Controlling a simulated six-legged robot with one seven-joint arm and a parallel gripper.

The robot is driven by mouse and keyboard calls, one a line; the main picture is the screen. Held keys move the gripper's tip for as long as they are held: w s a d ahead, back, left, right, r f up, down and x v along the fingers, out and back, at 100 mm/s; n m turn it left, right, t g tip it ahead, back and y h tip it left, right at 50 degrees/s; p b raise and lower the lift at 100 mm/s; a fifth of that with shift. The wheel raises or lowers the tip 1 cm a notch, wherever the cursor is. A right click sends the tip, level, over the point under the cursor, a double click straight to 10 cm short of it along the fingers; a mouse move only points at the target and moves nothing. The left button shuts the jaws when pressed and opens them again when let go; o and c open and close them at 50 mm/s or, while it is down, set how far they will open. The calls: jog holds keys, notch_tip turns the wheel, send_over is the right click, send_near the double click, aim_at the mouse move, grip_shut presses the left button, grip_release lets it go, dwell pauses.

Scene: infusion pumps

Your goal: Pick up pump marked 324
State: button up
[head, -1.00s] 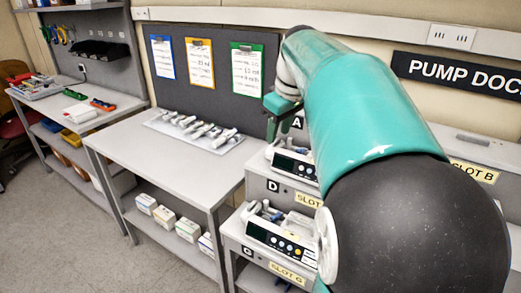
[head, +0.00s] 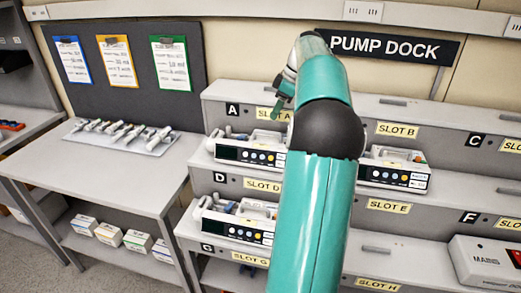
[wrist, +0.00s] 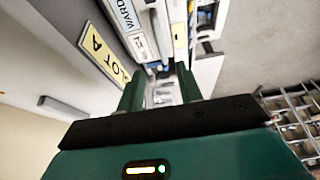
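The pump marked 324 (wrist: 140,45) shows in the wrist view at top centre, beside the SLOT A label; its "WARD" lettering and "324" are readable, and the rest is cut off or behind my fingers. In the head view a white pump with a dark display (head: 240,155) sits on the ledge by SLOT A; its number is not readable there. My gripper (wrist: 160,85) is open and empty, with its two green fingers apart and pointing at the pump area. In the head view my gripper (head: 282,101) is above and behind the slot A pump, partly hidden by my arm.
Other pumps sit at slot D (head: 235,224) and slot B (head: 395,174). A white device (head: 480,265) stands at lower right. The stepped dock's ledges and labels surround the pumps. A grey table (head: 115,170) with a tray of syringes (head: 122,139) is at left.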

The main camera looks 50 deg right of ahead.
aim_at(258, 144)
jog(key=shift+x, duration=1.15)
jog(key=shift+a+x, duration=0.1)
jog(key=shift+x, duration=1.3)
jog(key=shift+a+x, duration=0.15)
jog(key=shift+x, duration=1.25)
jog(key=shift+w+f, duration=0.1)
jog(key=shift+w, duration=0.1)
grip_shut()
